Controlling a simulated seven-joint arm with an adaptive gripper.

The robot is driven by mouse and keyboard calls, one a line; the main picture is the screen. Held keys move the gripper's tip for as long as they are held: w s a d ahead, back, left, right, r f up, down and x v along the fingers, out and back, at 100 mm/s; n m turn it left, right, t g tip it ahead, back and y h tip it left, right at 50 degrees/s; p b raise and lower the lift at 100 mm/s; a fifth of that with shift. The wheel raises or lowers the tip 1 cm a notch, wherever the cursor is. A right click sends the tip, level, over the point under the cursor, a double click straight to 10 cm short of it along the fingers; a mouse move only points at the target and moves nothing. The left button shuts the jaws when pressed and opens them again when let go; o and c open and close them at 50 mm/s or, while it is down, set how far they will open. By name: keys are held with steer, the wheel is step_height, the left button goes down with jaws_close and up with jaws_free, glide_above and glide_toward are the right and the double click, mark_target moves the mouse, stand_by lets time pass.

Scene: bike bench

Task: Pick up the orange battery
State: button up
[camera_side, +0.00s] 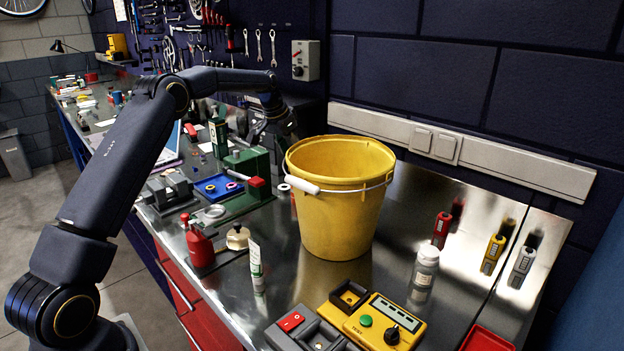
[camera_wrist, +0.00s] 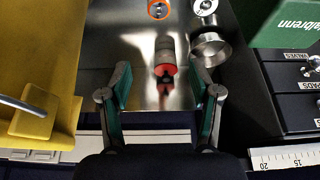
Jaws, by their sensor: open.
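In the wrist view, a short cylinder with a grey body and an orange-red end (camera_wrist: 166,68) stands or lies on the shiny bench top; I cannot tell which. It looks like the orange battery, and it shows ahead of and between my gripper's fingertips. A smaller orange ring-shaped top (camera_wrist: 158,9) shows at the upper edge of this view. My gripper (camera_wrist: 162,88) is open, with a green-padded finger on each side and nothing held. In the side view my gripper (camera_side: 272,125) is low behind the yellow bucket; its fingertips and the battery are hidden or too unclear there.
The yellow bucket (camera_side: 335,215) stands close beside my gripper, at the left in the wrist view. A metal cup (camera_wrist: 210,48) and a silver round piece (camera_wrist: 204,8) are right of the cylinder. A green box (camera_wrist: 275,22) and dark drawers (camera_wrist: 290,100) bound the right side.

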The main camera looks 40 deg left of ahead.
step_height(320, 180, down, 10)
steer(key=shift+r, duration=0.25)
steer(key=x, duration=0.5)
steer(key=shift+s+f, duration=0.15)
steer(key=shift+s, duration=0.2)
steer(key=shift+c, duration=0.2)
jaws_close()
